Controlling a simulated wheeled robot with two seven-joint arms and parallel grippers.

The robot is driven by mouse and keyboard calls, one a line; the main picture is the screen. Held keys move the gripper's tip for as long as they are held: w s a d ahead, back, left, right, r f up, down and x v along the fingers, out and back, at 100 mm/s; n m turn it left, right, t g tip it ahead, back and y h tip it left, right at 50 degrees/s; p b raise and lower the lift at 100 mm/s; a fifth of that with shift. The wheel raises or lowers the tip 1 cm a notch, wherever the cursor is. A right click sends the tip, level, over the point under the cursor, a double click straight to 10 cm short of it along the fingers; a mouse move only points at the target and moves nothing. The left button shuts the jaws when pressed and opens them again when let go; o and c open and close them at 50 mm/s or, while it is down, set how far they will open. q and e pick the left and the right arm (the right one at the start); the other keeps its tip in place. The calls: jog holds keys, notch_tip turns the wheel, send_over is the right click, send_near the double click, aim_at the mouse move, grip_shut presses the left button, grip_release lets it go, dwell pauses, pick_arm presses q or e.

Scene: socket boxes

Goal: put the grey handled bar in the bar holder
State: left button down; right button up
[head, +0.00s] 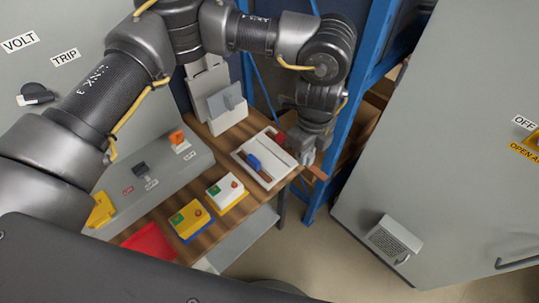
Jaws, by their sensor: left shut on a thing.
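The bar holder (281,172) is a white tray with slots near the right end of the wooden bench. A blue-handled bar (254,162) lies in it, and a red handle (279,138) shows at its far edge. My left gripper (307,158) points down just right of the holder, at the bench's edge. It is shut on the grey handled bar, whose copper-brown end (319,173) sticks out to the right below the jaws. The fingers mostly hide the grey handle. I cannot tell how high the bar is above the bench. My right gripper is not in view.
Yellow and white button boxes (189,219) stand in front of the holder. A blue rack post (345,110) rises close right of my gripper.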

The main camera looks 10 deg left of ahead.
pick_arm(q)
jog(key=w+a+f+p, duration=0.1)
jog(key=w+a+f, duration=0.1)
jog(key=a, duration=0.1)
jog(key=w+a+f+p, duration=0.2)
jog(key=w+a+f, duration=0.1)
jog(key=w+a+f+p, duration=0.1)
jog(key=w+a+f, duration=0.2)
jog(key=a, duration=0.1)
jog(key=shift+f+p, duration=0.25)
jog(key=shift+p, duration=0.15)
jog(key=shift+w+a+f, duration=0.15)
jog(key=shift+a+f, duration=0.1)
jog(key=shift+f, duration=0.1)
jog(key=f+p, duration=0.2)
jog(key=shift+w+a+f, duration=0.2)
jog(key=shift+f, duration=0.5)
